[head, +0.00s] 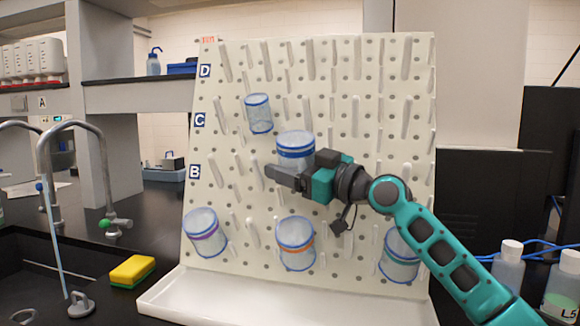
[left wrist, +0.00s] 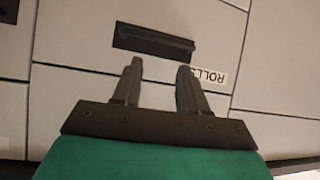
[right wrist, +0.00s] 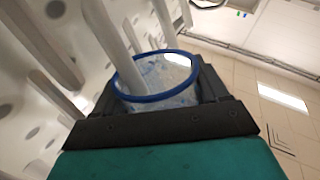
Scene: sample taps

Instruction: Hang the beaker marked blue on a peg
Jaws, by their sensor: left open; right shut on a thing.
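The beaker with blue bands (head: 295,146) is at the middle of the pegboard (head: 350,75), mouth up in the head view. My right gripper (head: 283,177) is shut on its lower part, hiding its base. In the right wrist view, the blue-rimmed beaker (right wrist: 172,84) sits between the fingers of my right gripper (right wrist: 155,100). A white peg (right wrist: 112,38) overlaps its rim and seems to reach into its mouth; whether the beaker rests on it I cannot tell. My left gripper (left wrist: 157,85) is open and empty, facing a drawer.
Other beakers hang on the board: a small one (head: 258,114) at upper left, a purple-banded one (head: 206,240) at lower left, an orange-banded one (head: 296,257) below, and one (head: 400,262) at right behind my arm. The white tray (head: 230,305) below is empty.

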